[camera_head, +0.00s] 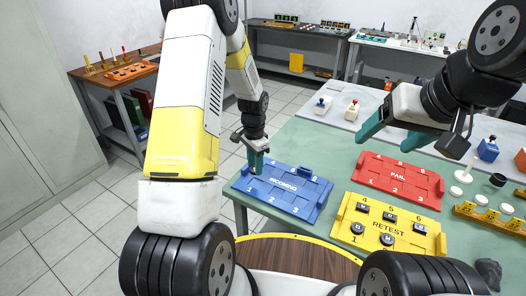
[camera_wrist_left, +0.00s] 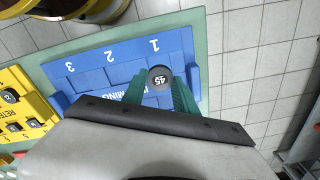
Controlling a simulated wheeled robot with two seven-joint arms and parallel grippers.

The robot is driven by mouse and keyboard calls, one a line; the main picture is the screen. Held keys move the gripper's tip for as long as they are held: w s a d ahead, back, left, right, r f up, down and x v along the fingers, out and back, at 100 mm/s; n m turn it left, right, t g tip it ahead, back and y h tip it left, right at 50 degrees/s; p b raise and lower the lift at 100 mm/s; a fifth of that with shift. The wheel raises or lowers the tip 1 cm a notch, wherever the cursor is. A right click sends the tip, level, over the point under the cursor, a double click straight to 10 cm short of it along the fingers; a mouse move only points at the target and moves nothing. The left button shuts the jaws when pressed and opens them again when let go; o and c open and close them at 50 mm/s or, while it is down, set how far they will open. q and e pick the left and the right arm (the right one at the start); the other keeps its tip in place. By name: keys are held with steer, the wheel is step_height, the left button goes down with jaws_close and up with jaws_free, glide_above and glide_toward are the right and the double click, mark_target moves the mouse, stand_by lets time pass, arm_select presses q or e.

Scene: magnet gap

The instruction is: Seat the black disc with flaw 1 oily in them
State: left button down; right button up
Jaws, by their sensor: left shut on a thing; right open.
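My left gripper (camera_head: 256,163) is at the back left end of the blue INCOMING tray (camera_head: 284,192). In the left wrist view its green fingers are shut on a dark disc (camera_wrist_left: 160,77) with a pale round label reading 45. The disc is at the tray's slot 1 end; whether it touches the tray I cannot tell. The yellow RETEST tray (camera_head: 346,219) holds several black discs with small labels, too small to read. The red FAIL tray (camera_head: 400,180) looks empty. My right gripper (camera_head: 392,128) is open and empty above the back of the table.
Several white discs (camera_head: 456,191) lie on the green table (camera_head: 325,140) at right, near a yellow rack (camera_head: 490,216). A dark grey lump (camera_head: 488,272) is at the front right. Blue (camera_head: 487,149) and red-topped holders stand farther back. Free table lies behind the blue tray.

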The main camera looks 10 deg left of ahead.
mark_target(256, 183)
arm_select(q)
steer(key=shift+f, duration=2.75)
steer(key=shift+f, duration=0.25)
steer(key=c, duration=0.9)
jaws_free()
steer(key=c, duration=0.5)
steer(key=shift+r, duration=2.3)
